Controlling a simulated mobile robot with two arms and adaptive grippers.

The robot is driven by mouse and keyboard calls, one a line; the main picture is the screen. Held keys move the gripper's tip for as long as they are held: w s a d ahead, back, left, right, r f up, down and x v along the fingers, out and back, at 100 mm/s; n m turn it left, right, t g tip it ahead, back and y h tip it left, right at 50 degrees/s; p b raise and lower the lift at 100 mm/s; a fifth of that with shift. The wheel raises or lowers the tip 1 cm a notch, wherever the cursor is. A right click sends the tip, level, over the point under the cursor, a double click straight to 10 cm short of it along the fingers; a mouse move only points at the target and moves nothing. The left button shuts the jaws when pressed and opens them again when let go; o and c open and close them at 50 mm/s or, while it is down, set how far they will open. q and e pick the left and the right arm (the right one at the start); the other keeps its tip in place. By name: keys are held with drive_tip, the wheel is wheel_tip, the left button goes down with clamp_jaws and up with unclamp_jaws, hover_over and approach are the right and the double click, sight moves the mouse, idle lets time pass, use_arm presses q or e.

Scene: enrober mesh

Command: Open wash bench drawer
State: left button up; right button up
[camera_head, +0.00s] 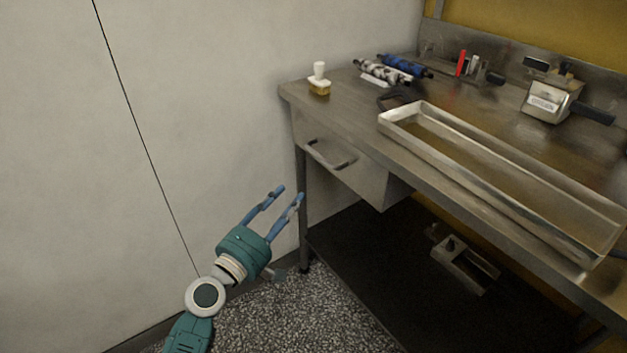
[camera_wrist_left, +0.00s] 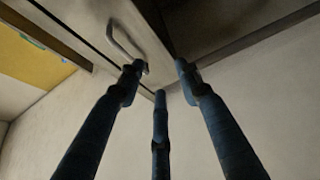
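The wash bench (camera_head: 300,93) is a metal table on the right in the head view. Its drawer (camera_head: 368,183) hangs under the top at the left end and looks closed, with a dark bar handle (camera_head: 330,156) on the front. My left gripper (camera_head: 288,192) is open and empty, below and to the left of the handle, apart from it. In the left wrist view the drawer handle (camera_wrist_left: 126,38) shows beyond the blue fingers (camera_wrist_left: 158,75), near the tip of the left one. My right gripper is not in view.
On the bench stand a long metal tray (camera_head: 480,178), a brush with a white knob (camera_head: 319,84), rollers (camera_head: 385,72) and a metal device (camera_head: 548,103). A lower shelf (camera_head: 365,255) holds a metal part (camera_head: 462,262). The wall (camera_head: 180,120) is close on the left.

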use_arm(q)
drive_tip(key=t+h, duration=0.1)
approach(316, 155)
drive_tip(key=x, duration=0.7)
drive_tip(key=shift+w+d+r, duration=0.1)
drive_tip(key=shift+w+d, duration=0.05)
drive_tip(key=shift+w, duration=0.2)
drive_tip(key=shift+w+d+r, duration=0.15)
drive_tip(key=shift+w+d, duration=0.2)
drive_tip(key=shift+w, duration=0.15)
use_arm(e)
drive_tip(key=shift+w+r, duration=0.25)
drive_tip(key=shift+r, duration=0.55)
use_arm(q)
clamp_jaws()
